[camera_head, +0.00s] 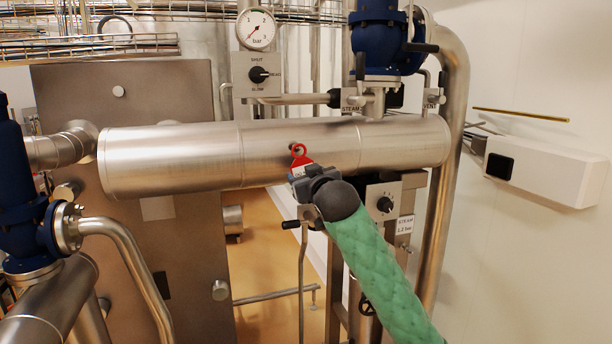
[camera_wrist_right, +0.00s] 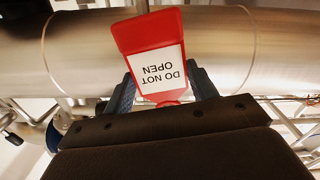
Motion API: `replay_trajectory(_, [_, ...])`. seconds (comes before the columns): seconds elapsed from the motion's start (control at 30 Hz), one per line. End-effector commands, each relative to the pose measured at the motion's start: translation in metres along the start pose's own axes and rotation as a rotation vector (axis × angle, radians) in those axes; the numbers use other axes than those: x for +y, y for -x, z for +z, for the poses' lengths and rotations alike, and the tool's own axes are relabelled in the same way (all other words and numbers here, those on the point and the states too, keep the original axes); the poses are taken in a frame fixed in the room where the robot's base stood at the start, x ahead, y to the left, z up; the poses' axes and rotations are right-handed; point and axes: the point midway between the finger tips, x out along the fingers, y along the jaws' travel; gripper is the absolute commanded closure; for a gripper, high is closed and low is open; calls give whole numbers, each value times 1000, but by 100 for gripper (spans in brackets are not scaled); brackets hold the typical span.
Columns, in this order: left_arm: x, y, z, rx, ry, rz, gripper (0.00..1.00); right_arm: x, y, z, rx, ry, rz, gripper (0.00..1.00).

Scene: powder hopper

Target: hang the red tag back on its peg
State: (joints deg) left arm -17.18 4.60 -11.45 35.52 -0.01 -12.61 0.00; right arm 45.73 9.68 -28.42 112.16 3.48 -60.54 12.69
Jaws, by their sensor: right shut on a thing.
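The red tag (camera_head: 302,161) is held in my right gripper (camera_head: 303,170), in front of the big horizontal steel pipe (camera_head: 200,155). My left gripper is not in view.
A pressure gauge (camera_head: 256,29) and a dial plate (camera_head: 258,75) stand above the pipe. A blue valve (camera_head: 380,40) is at upper right. A second dial box (camera_head: 385,203) and a black-handled lever (camera_head: 291,225) are close to my right wrist. A white wall box (camera_head: 545,170) is at right.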

Motion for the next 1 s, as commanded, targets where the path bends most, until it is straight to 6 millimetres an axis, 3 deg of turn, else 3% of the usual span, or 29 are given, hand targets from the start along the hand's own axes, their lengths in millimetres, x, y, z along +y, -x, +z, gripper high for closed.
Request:
replay_trajectory(0.43, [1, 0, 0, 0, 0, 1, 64, 0, 0, 0, 0, 0, 0, 65])
replay_trajectory(0.47, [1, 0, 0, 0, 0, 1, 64, 0, 0, 0, 0, 0, 0, 39])
replay_trajectory(0.57, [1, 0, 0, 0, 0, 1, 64, 0, 0, 0, 0, 0, 0, 19])
replay_trajectory(1.0, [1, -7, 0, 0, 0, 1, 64, 0, 8, 2, 1, 0, 0, 17])
